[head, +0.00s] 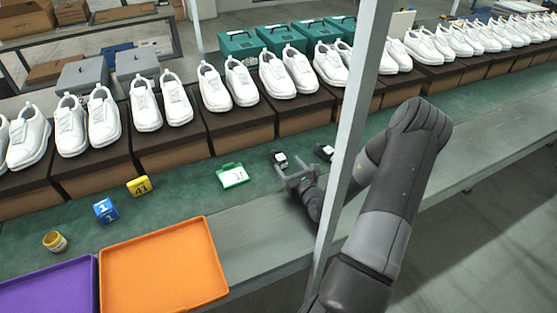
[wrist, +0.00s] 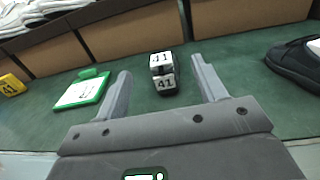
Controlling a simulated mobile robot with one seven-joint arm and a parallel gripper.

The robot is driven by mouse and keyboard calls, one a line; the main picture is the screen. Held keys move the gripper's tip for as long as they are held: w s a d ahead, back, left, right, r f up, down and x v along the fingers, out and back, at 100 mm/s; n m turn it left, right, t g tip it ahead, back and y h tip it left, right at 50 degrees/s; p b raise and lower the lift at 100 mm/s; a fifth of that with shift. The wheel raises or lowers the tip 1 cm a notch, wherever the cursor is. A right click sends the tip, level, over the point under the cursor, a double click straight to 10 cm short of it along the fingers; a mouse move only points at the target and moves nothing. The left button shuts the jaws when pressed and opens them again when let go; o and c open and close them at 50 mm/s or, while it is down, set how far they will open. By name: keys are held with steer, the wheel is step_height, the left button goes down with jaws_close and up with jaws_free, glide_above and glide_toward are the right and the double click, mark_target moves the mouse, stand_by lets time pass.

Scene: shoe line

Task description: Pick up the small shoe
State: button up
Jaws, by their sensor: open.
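A small dark shoe (wrist: 295,62) with a white patch lies on the green mat at the right edge of the wrist view, partly cut off. In the head view the dark shoe (head: 322,153) is beside the grey post, partly hidden. My gripper (head: 291,164) is open and low over the mat, left of the shoe. In the wrist view its fingers (wrist: 160,66) are spread and hold nothing. A black block with white "41" labels (wrist: 163,72) stands ahead, in line with the gap between them; it also shows in the head view (head: 280,159).
A green-framed card (head: 233,175), yellow block (head: 139,187), blue block (head: 105,210) and small jar (head: 54,241) are to the left. An orange tray (head: 165,270) and purple tray (head: 50,290) are in front. White shoes on boxes line the back. A grey post (head: 352,120) crosses the view.

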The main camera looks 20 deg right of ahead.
mark_target(279, 155)
steer(key=shift+w+f, duration=0.25)
steer(key=shift+f, duration=0.2)
steer(key=shift+w+a+r, duration=0.1)
steer(key=shift+w+a, duration=0.05)
steer(key=shift+w, duration=1.6)
steer(key=shift+w+a, duration=0.1)
steer(key=shift+w, duration=1.65)
steer(key=shift+c, duration=0.5)
steer(key=c, duration=1)
steer(key=shift+o, duration=0.2)
steer(key=shift+r, duration=0.9)
step_height(279, 155, up, 2)
steer(key=shift+r, duration=0.25)
steer(key=s+d+r, duration=0.6)
steer(key=s+d, duration=0.2)
steer(key=shift+s+r, duration=0.3)
steer(key=shift+r, duration=0.05)
